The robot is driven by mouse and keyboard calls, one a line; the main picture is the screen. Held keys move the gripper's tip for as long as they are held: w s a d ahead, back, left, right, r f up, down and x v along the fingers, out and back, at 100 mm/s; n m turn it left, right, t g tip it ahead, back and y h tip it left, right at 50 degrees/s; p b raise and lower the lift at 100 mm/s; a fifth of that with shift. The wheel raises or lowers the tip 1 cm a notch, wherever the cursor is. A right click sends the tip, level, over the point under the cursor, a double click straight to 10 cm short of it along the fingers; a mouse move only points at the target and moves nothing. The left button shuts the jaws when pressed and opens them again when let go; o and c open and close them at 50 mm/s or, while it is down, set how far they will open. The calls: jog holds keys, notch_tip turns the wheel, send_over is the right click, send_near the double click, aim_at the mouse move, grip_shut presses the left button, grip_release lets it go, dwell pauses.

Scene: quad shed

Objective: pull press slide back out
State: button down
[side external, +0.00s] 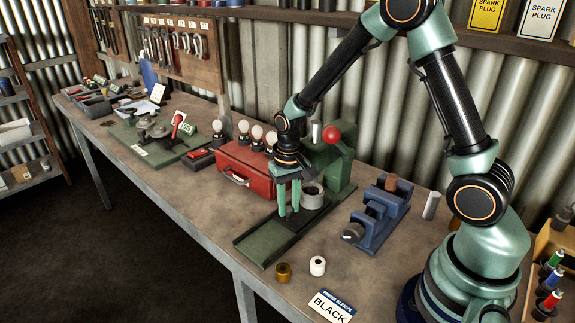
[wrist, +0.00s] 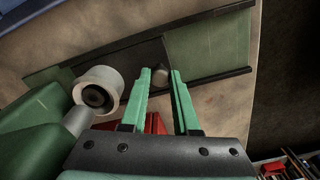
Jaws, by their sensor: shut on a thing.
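The green press (side external: 340,166) with a red ball knob (side external: 332,134) stands against the back of the bench; part of it shows at left in the wrist view (wrist: 30,135). Its green channel (side external: 263,240) runs toward the bench front and also shows in the wrist view (wrist: 212,45). A dark slide plate (wrist: 125,65) lies in the channel, with a small grey knob (wrist: 160,73) on it. My gripper (side external: 288,211) points down over the channel, its fingers shut on the knob, also seen in the wrist view (wrist: 161,73). A pale hollow cylinder (side external: 312,196) is beside the fingers on the press side.
A red toolbox (side external: 243,170) stands just left of the press, with several bulbs behind it. A blue vise-like fixture (side external: 379,216) is to the right. A brass bush (side external: 283,272), a white bush (side external: 317,266) and a BLACK card (side external: 331,306) lie near the front edge.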

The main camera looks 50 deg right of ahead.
dwell(0.8)
jog(key=a, duration=1.2)
jog(key=shift+a, duration=0.3)
jog(key=c, duration=0.7)
grip_release()
jog(key=shift+o, duration=0.2)
jog(key=shift+r, duration=0.15)
notch_tip(320, 180, up, 12)
